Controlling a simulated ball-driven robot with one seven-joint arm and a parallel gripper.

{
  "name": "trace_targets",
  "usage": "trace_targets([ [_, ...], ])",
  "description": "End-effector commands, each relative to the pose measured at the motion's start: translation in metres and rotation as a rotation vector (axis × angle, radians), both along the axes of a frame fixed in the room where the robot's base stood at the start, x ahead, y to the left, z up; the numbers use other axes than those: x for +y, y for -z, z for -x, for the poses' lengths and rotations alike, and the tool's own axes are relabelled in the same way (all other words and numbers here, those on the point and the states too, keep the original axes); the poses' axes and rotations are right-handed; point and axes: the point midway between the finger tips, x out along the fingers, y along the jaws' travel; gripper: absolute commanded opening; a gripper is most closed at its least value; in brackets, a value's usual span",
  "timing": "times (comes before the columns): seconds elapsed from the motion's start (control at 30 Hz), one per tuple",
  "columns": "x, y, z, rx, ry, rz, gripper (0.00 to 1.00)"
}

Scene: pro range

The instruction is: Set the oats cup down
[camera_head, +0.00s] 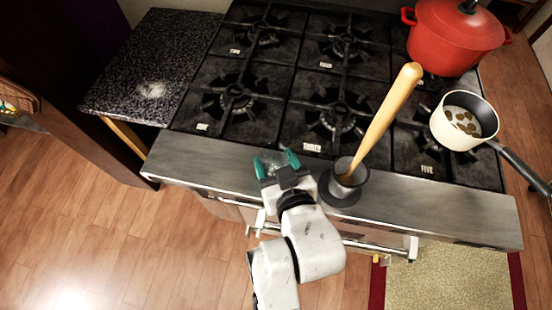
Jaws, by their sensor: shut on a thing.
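My gripper (277,163) has teal fingertips and is over the front steel ledge of the stove, left of the dark holder. It is shut on a small, clear, glassy cup (269,159), which I take as the oats cup. The cup is mostly hidden by the fingers, and its contents are hard to make out. I cannot tell whether its bottom touches the ledge or hangs just above it.
A dark holder (346,185) with a tall wooden handle (388,117) stands close right of my gripper. The stove (283,85) has labelled burners. A cream saucepan (455,135) with brown pieces and a red pot (455,38) stand right. A speckled dark counter (140,55) bears a pale patch.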

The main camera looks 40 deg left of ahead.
Motion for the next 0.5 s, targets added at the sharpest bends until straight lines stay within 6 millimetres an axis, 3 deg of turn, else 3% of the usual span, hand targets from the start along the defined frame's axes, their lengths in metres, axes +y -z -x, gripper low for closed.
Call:
trace_targets([
  [0.23, -0.0002, 0.0035, -0.0003, -0.001, 0.001, -0.001, 0.28],
  [0.27, -0.0001, 0.0029, -0.0003, 0.0, 0.001, 0.0, 0.62],
  [0.5, -0.0002, 0.0023, -0.0002, 0.0, 0.001, 0.0, 0.85],
])
